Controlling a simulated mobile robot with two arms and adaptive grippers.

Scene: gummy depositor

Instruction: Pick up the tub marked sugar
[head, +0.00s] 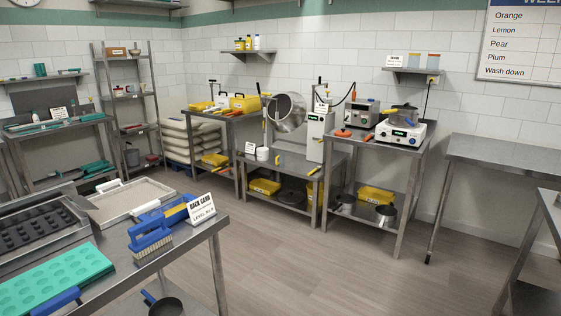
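I cannot read the word sugar on anything in the head view. A small white tub (262,153) stands on the middle steel bench, beside a small white card (250,148); any marking on it is too small to read. Two small clear containers with coloured lids stand on the right wall shelf, a left one (415,60) and a right one (433,61), with no readable name. Neither of my grippers is in view.
A near steel table (215,220) at lower left holds a blue brush (150,240), a teal mould (55,280) and a rack card (200,207). An empty steel table (505,152) stands at right. The wooden floor (330,275) between them is clear.

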